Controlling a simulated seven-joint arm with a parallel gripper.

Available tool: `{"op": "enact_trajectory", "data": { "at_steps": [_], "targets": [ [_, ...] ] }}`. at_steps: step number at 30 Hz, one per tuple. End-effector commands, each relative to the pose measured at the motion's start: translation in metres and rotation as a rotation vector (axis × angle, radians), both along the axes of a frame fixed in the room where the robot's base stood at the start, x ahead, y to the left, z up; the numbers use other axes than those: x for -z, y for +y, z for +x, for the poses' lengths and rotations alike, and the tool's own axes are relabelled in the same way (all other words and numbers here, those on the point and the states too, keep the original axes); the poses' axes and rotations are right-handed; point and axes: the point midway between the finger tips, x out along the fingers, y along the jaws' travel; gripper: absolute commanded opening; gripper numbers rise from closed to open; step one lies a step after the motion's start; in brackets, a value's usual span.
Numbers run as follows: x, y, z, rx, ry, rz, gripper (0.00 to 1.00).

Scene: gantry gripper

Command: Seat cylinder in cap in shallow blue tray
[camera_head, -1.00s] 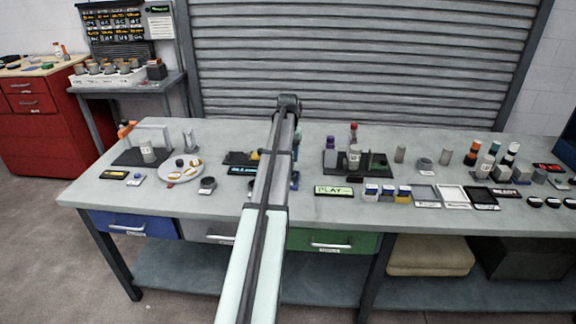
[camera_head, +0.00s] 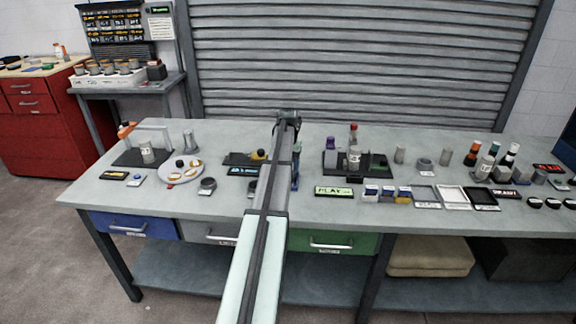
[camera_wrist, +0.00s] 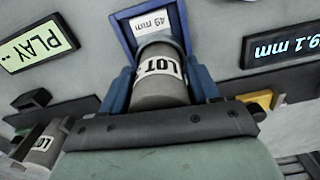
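In the wrist view a grey cylinder (camera_wrist: 158,90) with a white LOT label stands between the two blue fingers of my gripper (camera_wrist: 162,88). The fingers touch its sides, one on each side. The cylinder's far end is over or in a blue-rimmed tray (camera_wrist: 123,28), which holds a white "49 mm" card (camera_wrist: 150,22). A grey rim shows at the cylinder's far end; I cannot tell whether it is the cap or how deep the cylinder sits. In the head view my arm hides the cylinder and most of the tray; a bit of blue shows beside it.
A "PLAY" display (camera_wrist: 38,45) lies left of the tray and a "9.1 mm" display (camera_wrist: 285,52) right in the wrist view. Another LOT-labelled cylinder (camera_wrist: 40,148) is at lower left. In the head view, a dark fixture board (camera_head: 376,170) with bottles stands right of my arm.

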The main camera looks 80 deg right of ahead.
Motion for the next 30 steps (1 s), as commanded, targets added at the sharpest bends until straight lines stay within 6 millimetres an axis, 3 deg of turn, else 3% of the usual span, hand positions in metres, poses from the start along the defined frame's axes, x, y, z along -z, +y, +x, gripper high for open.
{"op": "enact_trajectory", "data": {
  "at_steps": [5,17,30],
  "targets": [
    [0.0,0.0,0.0,0.0,0.0,0.0,0.78],
    [-0.009,0.0,0.0,0.0,0.0,0.0,0.79],
    [-0.084,-0.001,0.0,0.0,-0.001,-0.001,0.79]
  ]
}}
